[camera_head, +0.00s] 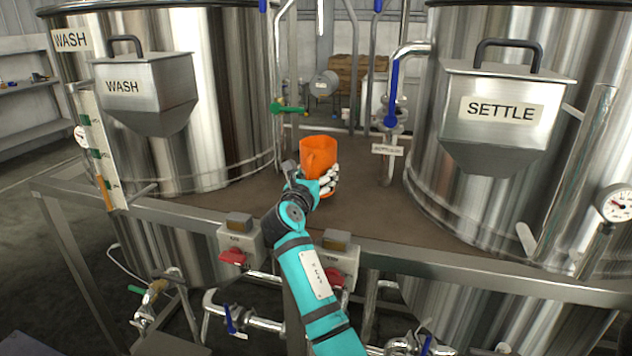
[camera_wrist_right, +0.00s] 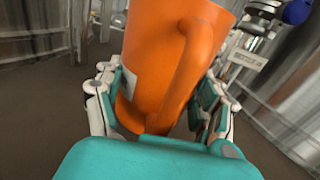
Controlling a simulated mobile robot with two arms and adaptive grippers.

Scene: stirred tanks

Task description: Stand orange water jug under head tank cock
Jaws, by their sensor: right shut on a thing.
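The orange water jug (camera_head: 319,157) is upright over the brown deck between two steel tanks. It fills the middle of the right wrist view (camera_wrist_right: 172,62), handle towards the camera. My right gripper (camera_head: 324,182) is shut around its lower body, with fingers on both sides. Whether its base touches the deck is hidden by the gripper. A green-handled cock (camera_head: 288,108) sits on pipework behind and left of the jug. A blue-handled cock (camera_head: 393,95) hangs on a pipe to the right. I cannot tell which is the head tank cock. My left gripper is not in view.
The WASH tank (camera_head: 218,90) stands left and the SETTLE tank (camera_head: 428,130) right. A small tag (camera_head: 387,150) hangs below the blue cock. A steel rail (camera_head: 420,255) runs along the deck's front, with switch boxes (camera_head: 240,238). The deck around the jug looks clear.

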